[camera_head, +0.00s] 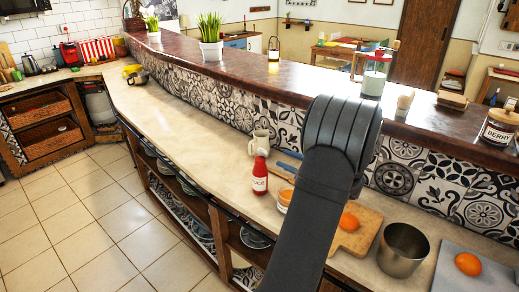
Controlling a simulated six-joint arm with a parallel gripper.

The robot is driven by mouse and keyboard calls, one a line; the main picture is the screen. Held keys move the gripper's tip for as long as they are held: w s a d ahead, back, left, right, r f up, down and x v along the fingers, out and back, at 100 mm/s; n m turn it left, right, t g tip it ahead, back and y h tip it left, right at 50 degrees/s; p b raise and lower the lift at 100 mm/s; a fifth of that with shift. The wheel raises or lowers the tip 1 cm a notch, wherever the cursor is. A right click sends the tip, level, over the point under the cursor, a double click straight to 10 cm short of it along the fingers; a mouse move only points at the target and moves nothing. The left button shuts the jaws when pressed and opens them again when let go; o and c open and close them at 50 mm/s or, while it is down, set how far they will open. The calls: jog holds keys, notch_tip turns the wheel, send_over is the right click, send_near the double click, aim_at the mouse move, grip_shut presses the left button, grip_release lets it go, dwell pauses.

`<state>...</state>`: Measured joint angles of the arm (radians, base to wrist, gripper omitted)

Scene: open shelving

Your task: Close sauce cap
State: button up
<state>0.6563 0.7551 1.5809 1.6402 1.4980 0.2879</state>
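A red sauce bottle (260,178) with a white label stands upright on the pale counter (213,138), near the middle of the view and close to the counter's front edge. The top of the bottle is small in this view, and I cannot tell whether its cap is open or shut. My dark arm crosses the view to the right of the bottle, apart from it in the picture. My gripper is not in view. My arm hides part of the counter.
A cream mug (259,143) stands just behind the bottle. To the right are a wooden board (368,227) with an orange (349,221), a metal pot (402,252) and a grey board (447,279) with another orange (468,264). The counter left of the bottle is mostly clear.

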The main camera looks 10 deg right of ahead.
aim_at(263, 150)
jog(key=x, duration=1.2)
jog(key=shift+w+a, duration=0.25)
grip_shut()
